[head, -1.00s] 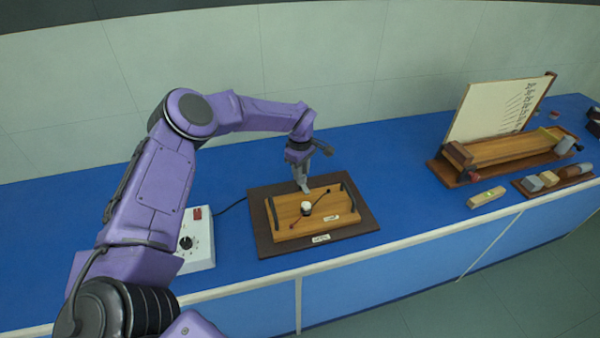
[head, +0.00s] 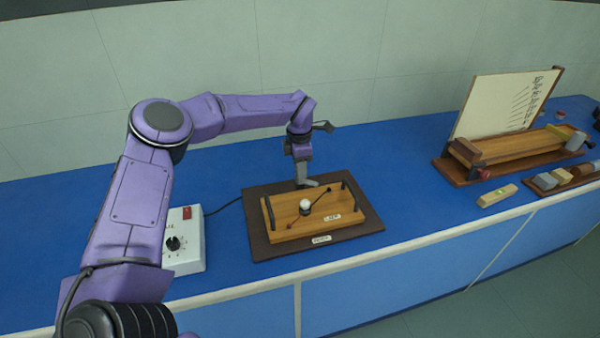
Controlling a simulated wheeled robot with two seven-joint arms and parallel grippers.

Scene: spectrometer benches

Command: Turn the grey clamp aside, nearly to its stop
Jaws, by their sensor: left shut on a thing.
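My left gripper (head: 303,180) reaches down from behind to the back edge of the wooden board, and it is shut. A grey piece (head: 311,183) shows at its fingertips and extends to the right over the board's back edge; I take it for the grey clamp, but it is small and merges with the grey fingers. The wooden board (head: 285,228) lies on a dark base. A white knob (head: 305,204) with two thin arms stands at the board's middle, in front of the gripper and apart from it. My right gripper is not in view.
A white control box (head: 186,245) with a black dial stands left of the base, its cable running behind. A wooden apparatus (head: 510,150) with an upright panel stands at the right, several blocks in front of it. The blue bench (head: 400,160) is clear between.

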